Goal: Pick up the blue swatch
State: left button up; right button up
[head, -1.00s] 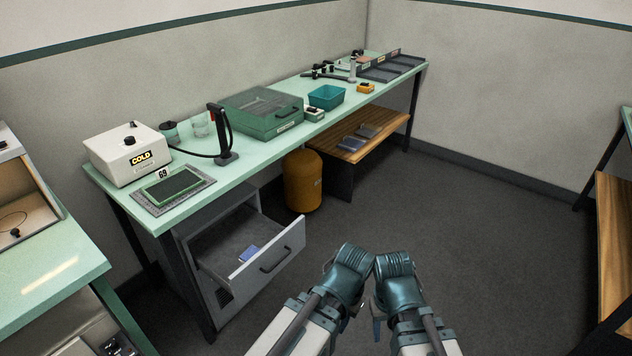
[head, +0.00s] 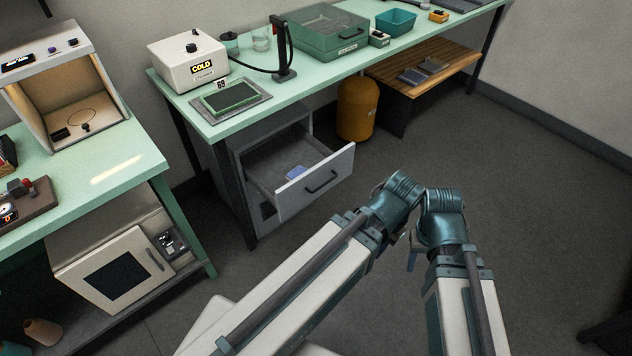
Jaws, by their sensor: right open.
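The blue swatch (head: 295,172) is a small flat blue piece lying inside the open drawer (head: 318,189) of the grey cabinet under the green bench. The drawer's front panel hides part of the drawer floor. My right gripper (head: 412,256) shows only in part, as a small blue-teal finger below the arm joints. It is open, with nothing seen in it, and is apart from the drawer, to its right and nearer to me. My left arm comes in from the lower left, but its gripper is hidden.
The green bench (head: 312,76) holds a white COLD box (head: 188,63), a framed green pad (head: 231,97) and a green lidded case (head: 343,33). An orange canister (head: 357,109) stands right of the drawer. Another bench (head: 140,160) is at left. Open floor lies at right.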

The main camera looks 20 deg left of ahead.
aim_at(299, 169)
jog(key=i+u, duration=0.35)
jog(key=i, duration=0.15)
jog(key=i+l+u, duration=0.15)
jog(key=i+u, duration=0.2)
jog(key=i, duration=0.15)
jog(key=i+l+u, duration=0.35)
jog(key=i+j, duration=0.1)
